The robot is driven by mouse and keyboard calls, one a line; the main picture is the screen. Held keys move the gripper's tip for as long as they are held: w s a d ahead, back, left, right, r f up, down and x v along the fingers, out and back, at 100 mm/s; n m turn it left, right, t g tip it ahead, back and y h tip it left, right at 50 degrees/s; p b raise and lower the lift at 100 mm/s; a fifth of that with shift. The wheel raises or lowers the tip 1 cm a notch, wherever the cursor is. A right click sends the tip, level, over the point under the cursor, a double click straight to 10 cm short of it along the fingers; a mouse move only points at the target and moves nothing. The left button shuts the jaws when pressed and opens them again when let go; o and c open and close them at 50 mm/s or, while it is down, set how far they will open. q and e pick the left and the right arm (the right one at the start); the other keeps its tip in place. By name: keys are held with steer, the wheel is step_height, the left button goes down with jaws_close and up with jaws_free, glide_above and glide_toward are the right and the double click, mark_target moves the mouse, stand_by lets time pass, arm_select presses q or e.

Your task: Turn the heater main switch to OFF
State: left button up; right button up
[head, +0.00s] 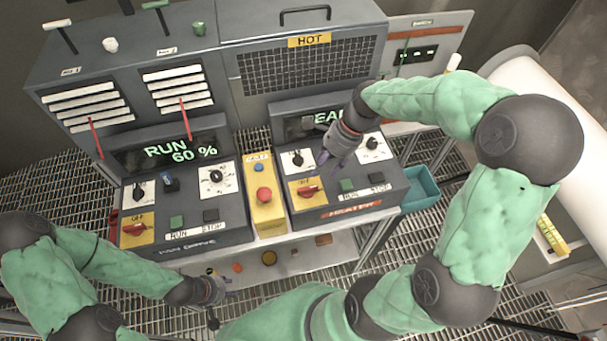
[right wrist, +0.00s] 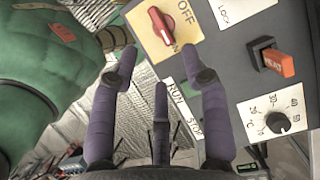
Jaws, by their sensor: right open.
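The heater main switch is a red knob (head: 307,191) on a yellow plate, on the right-hand control box marked HEATER. In the right wrist view the red knob (right wrist: 162,26) is at the top, with OFF lettering to its right. One end of its handle lies by a partly seen label ending in N. My right gripper (head: 336,160) hovers over this box, above and right of the knob. In the wrist view its fingers (right wrist: 160,68) are spread, empty and apart from the knob. My left gripper (head: 216,293) is low at left, away from the heater box; its fingers are unclear.
A similar yellow plate with a red knob (head: 135,229) is on the left RUN 60 % box. A yellow box with a red button (head: 264,194) stands between the boxes. Near the heater knob are a green button (head: 347,185) and an orange HEAT selector (right wrist: 278,62).

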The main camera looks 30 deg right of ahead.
mark_target(309, 189)
steer(key=x, duration=1)
steer(key=shift+s+a+f+b, duration=0.15)
steer(key=shift+f+b, duration=0.1)
steer(key=shift+b, duration=0.05)
jaws_close()
